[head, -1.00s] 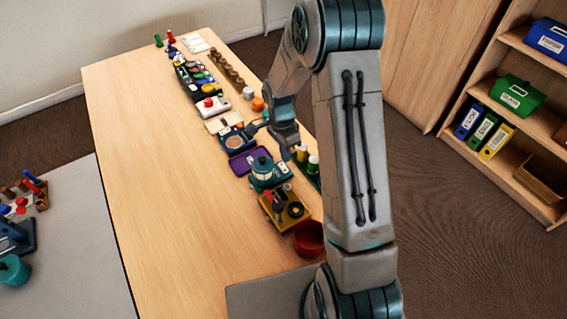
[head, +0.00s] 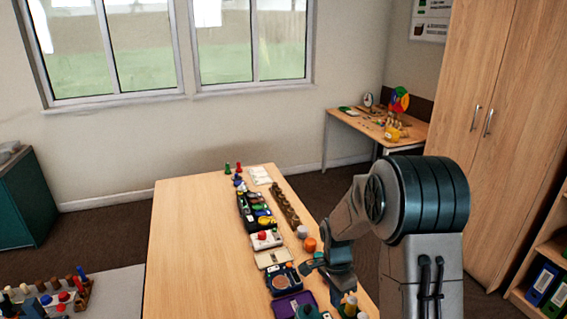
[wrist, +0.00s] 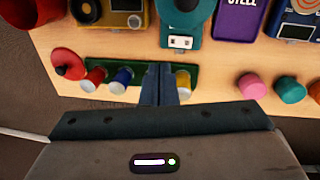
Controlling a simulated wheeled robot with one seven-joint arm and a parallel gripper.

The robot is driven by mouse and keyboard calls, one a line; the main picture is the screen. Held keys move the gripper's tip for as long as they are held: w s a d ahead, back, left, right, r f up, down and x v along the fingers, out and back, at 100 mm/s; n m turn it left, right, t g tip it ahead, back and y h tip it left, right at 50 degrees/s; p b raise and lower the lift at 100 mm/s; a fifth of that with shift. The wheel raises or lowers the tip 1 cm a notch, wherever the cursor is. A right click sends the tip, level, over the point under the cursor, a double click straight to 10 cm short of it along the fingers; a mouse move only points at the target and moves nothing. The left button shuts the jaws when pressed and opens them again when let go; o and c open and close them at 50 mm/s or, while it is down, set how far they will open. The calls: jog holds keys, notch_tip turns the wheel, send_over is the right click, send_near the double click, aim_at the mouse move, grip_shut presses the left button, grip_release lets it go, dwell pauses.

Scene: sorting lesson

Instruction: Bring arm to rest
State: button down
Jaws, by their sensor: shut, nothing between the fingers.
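My gripper (head: 312,266) is shut and empty in the head view, held above the right side of the long wooden table (head: 185,240), with the arm folded at the right. In the wrist view my gripper's fingers (wrist: 159,84) are together, over a green rack (wrist: 140,78) with several small coloured-capped cylinders. I cannot tell the height between the fingers and the rack.
A row of sorting items runs down the table, including a dark tray (head: 250,218), a blue device (head: 284,280) and an orange cylinder (head: 310,244). The table's left half is clear. A wooden cabinet (head: 490,130) stands at the right and a small desk (head: 350,119) behind.

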jog(key=s+r+n+t, duration=0.4)
jog(key=s+r+n, duration=0.9)
jog(key=s+r, duration=0.5)
jog(key=s, duration=0.2)
jog(key=shift+s+r+y, duration=0.25)
jog(key=shift+s+y, duration=0.05)
